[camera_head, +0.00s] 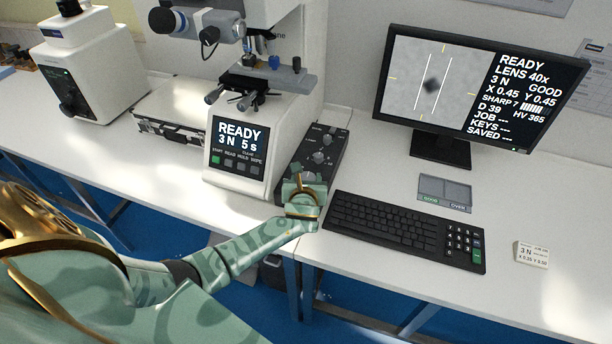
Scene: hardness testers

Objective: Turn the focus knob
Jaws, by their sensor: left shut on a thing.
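A dark control box (324,148) with several grey knobs lies beside the white hardness tester (283,112). My left gripper (303,187) is at the near end of this box, shut on a knob that its fingers mostly hide. I cannot read the label there, so the picture alone does not confirm it as the focus knob. The monitor (470,88) reads READY, LENS 40x, SHARP 7 and GOOD, and shows a dark diamond mark between two white lines. The tester's display (239,140) reads READY 3 N 5 s. My right gripper is not in view.
A black keyboard (400,228) lies just right of my left gripper. A grey pad (444,192) and a small white block (531,254) are farther right. A metal case (170,125) and another white machine (90,70) stand left. The table's front edge runs below my gripper.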

